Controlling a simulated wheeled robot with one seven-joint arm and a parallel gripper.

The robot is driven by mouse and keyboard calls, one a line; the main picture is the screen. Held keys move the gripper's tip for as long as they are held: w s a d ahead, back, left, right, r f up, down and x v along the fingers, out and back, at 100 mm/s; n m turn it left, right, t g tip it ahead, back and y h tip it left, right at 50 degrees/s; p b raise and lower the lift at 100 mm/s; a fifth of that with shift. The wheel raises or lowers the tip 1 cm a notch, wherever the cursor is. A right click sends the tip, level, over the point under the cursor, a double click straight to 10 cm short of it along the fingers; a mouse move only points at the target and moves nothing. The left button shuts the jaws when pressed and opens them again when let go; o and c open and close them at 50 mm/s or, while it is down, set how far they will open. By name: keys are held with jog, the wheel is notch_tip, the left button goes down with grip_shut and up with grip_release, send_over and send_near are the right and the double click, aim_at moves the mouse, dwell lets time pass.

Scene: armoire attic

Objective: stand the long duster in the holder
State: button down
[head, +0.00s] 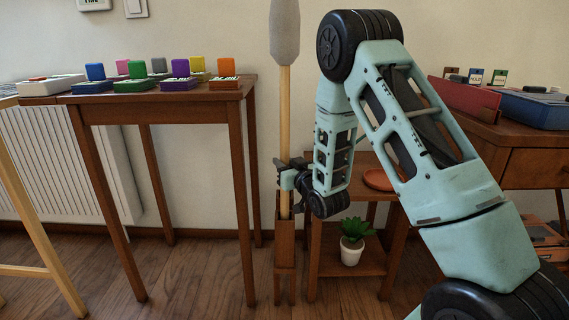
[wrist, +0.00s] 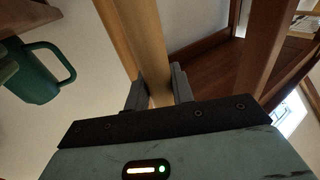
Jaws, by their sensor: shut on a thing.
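The long duster (head: 284,110) stands upright, with a grey head (head: 285,30) on a pale wooden pole. My gripper (head: 287,178) is shut on the lower part of the pole. In the wrist view the pole (wrist: 147,45) passes between the two fingers (wrist: 158,88). The holder (head: 285,255) is a narrow, tall brown wooden stand on the floor, directly below my gripper. The pole's lower end meets the holder's top and seems to go inside it. The tip is hidden, so its depth cannot be told.
A brown table (head: 180,97) with colored blocks stands left of the holder. A low shelf (head: 330,262) with a potted plant (head: 352,240) and an orange dish (head: 379,180) is close on the right. A desk (head: 520,140) is further right. A green mug (wrist: 38,78) shows in the wrist view.

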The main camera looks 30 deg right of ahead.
jog(key=shift+f+b, duration=0.5)
jog(key=shift+f, duration=0.25)
jog(key=c, duration=1.1)
grip_release()
jog(key=shift+f, duration=0.1)
